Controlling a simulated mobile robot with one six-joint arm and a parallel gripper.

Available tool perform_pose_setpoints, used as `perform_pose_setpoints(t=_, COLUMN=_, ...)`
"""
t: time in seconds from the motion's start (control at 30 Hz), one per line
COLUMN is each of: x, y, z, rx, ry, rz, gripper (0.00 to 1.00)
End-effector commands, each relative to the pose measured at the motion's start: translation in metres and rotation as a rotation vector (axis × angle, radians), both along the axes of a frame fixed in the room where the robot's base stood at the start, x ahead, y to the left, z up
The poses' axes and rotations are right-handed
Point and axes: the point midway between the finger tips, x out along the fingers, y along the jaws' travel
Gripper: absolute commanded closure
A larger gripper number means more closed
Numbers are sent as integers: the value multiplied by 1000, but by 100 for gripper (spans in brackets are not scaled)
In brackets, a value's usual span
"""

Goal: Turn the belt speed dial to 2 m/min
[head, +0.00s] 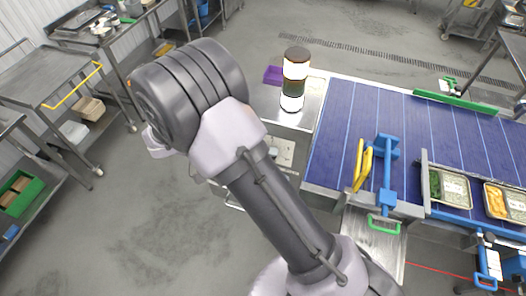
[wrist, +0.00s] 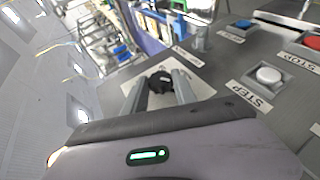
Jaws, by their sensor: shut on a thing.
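The belt speed dial (wrist: 160,82) is a small round black knob on a light plate of the grey control panel (wrist: 222,60), seen in the wrist view. My gripper (wrist: 161,87) has its two grey fingers on either side of the knob and is shut on it. The dial's scale and pointer are too small and partly covered to read. In the head view my arm hides the gripper and the dial. The blue belt (head: 340,125) runs along the right side there.
On the panel, right of the dial, are a white STEP button (wrist: 268,75), a red STOP button (wrist: 312,42) and a blue button (wrist: 243,24). A stack light (head: 296,75) stands at the belt's end. Food trays (head: 450,203) lie on the belt at right.

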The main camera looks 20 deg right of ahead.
Motion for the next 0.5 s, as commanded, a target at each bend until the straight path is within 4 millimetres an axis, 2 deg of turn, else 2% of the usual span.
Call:
perform_pose_setpoints(t=0.23, x=0, y=0, z=0, rx=0, ry=0, rz=0, gripper=100)
perform_pose_setpoints(t=0.27, x=0, y=0, z=0, rx=0, ry=0, rz=0, gripper=66)
perform_pose_setpoints(t=0.3, x=0, y=0, z=0, rx=0, ry=0, rz=0, gripper=58)
perform_pose_setpoints(t=0.37, x=0, y=0, z=0, rx=0, ry=0, rz=0, gripper=46)
perform_pose_setpoints(t=0.5, x=0, y=0, z=0, rx=0, ry=0, rz=0, gripper=46)
